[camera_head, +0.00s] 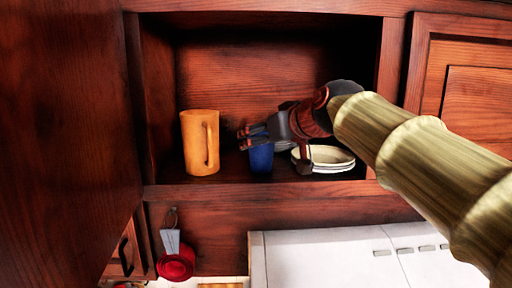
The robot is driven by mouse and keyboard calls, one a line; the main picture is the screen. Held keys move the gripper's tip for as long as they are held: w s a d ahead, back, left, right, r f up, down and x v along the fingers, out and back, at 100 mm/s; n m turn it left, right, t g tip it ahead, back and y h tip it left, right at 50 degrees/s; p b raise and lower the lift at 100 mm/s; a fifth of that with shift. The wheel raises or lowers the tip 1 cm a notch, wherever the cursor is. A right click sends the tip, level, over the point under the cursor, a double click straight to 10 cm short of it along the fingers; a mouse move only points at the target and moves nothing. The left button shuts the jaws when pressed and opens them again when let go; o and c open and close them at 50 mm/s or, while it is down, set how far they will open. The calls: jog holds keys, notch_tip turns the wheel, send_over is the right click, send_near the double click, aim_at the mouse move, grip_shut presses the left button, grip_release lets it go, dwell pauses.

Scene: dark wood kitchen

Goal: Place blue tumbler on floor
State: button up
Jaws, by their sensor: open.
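The blue tumbler (261,158) stands on the shelf of an open wooden cupboard, in the middle of the head view. My gripper (246,138) is open, its fingers pointing left, at the height of the tumbler's top. The gripper and its wrist cover the tumbler's upper part. I cannot tell whether the fingers touch the tumbler or are in front of or above it. The floor is not in view.
An orange mug (200,143) stands left of the tumbler on the shelf. A stack of pale plates (327,157) lies to the right, partly behind my gripper. The open cupboard door (65,140) fills the left side. A red measuring cup (175,264) hangs below the shelf.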

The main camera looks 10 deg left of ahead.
jog(key=b+v, duration=0.2)
jog(key=v, duration=0.4)
jog(key=s+d+f+m+g+h, duration=0.1)
jog(key=s+d+f+m+h, duration=0.1)
jog(key=s+d+f, duration=0.7)
jog(key=s+d+f+m+g+h, duration=0.2)
jog(key=s+d+f, duration=0.7)
jog(key=f, duration=1)
jog(key=s+d+f+m+g+h, duration=0.2)
jog(key=s+d+f, duration=0.7)
jog(key=f, duration=0.5)
jog(key=shift+s+d+m+h, duration=0.2)
jog(key=shift+s+m+h, duration=0.6)
jog(key=shift+h, duration=0.3)
